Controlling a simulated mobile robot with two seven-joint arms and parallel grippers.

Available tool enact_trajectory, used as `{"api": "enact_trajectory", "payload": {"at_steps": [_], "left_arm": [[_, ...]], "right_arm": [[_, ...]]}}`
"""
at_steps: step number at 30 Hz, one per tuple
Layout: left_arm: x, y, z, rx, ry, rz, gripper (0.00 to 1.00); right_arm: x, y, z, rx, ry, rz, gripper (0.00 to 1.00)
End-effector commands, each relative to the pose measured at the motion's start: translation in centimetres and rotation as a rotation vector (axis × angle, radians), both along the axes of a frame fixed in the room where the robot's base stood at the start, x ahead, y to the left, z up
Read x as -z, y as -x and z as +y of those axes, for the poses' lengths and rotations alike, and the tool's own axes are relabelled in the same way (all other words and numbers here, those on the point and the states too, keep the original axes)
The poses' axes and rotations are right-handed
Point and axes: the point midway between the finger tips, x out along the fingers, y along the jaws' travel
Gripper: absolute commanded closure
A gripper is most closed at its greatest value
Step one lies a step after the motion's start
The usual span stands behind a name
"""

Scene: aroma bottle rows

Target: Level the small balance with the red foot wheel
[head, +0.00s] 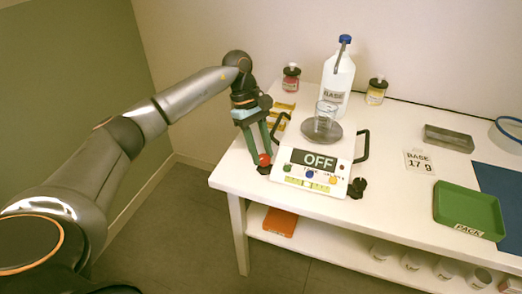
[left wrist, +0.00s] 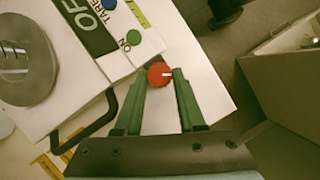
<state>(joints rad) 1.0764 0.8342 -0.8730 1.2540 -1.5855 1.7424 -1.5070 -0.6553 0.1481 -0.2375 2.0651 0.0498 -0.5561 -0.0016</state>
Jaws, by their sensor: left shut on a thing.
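The small balance (head: 316,174) is white with a round grey pan (head: 321,132) and black side handles; its display reads OFF. A small glass beaker (head: 326,117) stands on the pan. The red foot wheel (head: 264,159) is at the balance's front left corner, and it shows in the left wrist view (left wrist: 160,75) with a white mark. My left gripper (head: 262,163) is shut on the red foot wheel, its green fingers on either side of it. A black foot wheel (head: 357,187) is at the front right corner. My right gripper is not in view.
To the right are a grey tray (head: 449,138), a "BASE 17 g" card (head: 419,162) and a green PACK tray (head: 468,207). The table's front edge is close to the balance.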

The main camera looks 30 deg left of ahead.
Motion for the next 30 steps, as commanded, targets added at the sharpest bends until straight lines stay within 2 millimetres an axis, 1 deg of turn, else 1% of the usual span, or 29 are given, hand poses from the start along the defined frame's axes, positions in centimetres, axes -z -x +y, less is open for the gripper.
{"api": "enact_trajectory", "payload": {"at_steps": [9, 10, 18, 26, 29, 30], "left_arm": [[0.0, 0.0, -0.1, 0.002, 0.001, 0.000, 1.00], [0.0, 0.0, -0.1, 0.002, 0.001, 0.000, 0.60], [0.0, 0.0, 0.0, 0.001, 0.000, 0.001, 0.31], [-0.1, 0.0, 0.0, 0.000, 0.000, 0.000, 0.31], [-0.8, -0.1, 0.3, -0.001, 0.000, -0.002, 0.31], [-1.3, -0.2, 0.5, -0.001, 0.000, -0.003, 0.31]], "right_arm": [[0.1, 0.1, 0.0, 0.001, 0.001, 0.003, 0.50], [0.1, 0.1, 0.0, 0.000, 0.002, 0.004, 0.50], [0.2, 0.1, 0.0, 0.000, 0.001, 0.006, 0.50], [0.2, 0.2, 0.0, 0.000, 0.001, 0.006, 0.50], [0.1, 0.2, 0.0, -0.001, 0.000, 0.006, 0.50], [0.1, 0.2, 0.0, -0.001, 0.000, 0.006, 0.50]]}}
